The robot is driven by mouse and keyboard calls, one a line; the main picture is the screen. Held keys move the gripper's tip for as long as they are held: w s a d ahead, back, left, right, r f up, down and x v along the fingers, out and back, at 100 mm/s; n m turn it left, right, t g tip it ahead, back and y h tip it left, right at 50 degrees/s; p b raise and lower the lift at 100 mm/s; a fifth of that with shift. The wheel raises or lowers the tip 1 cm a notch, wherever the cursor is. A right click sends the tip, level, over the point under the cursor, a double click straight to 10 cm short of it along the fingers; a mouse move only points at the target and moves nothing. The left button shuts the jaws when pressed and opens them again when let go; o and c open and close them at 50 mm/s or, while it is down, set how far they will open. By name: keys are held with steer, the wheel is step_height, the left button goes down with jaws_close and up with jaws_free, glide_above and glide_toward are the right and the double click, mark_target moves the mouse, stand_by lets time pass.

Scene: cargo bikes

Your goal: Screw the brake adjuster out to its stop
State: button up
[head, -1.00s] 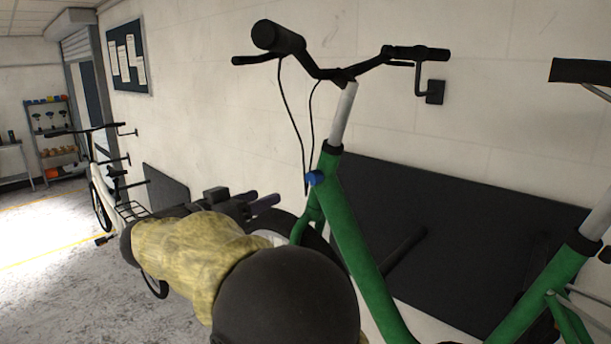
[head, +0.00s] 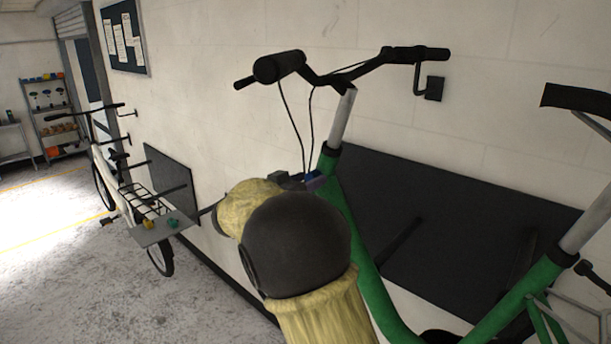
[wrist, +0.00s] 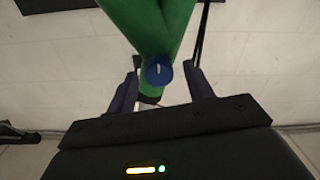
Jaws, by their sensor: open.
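The brake adjuster is a round blue knob with a white mark, seen face-on in the wrist view (wrist: 159,70) in front of the green bike frame (wrist: 150,25). My gripper (wrist: 160,84) is open, with one dark purple finger on each side of the knob and a gap to it on both sides. In the head view the blue knob (head: 312,178) shows only in part by the head tube of the green bike (head: 350,225). My arm and wrist hide most of my gripper there (head: 315,182).
Two thin cables (head: 292,120) run down from the handlebar (head: 335,72) close to my gripper. A dark panel (head: 460,215) is on the wall behind the green bike. A white bike (head: 125,195) stands at the left, with open floor in front of it.

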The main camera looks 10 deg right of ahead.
steer(key=c, duration=1)
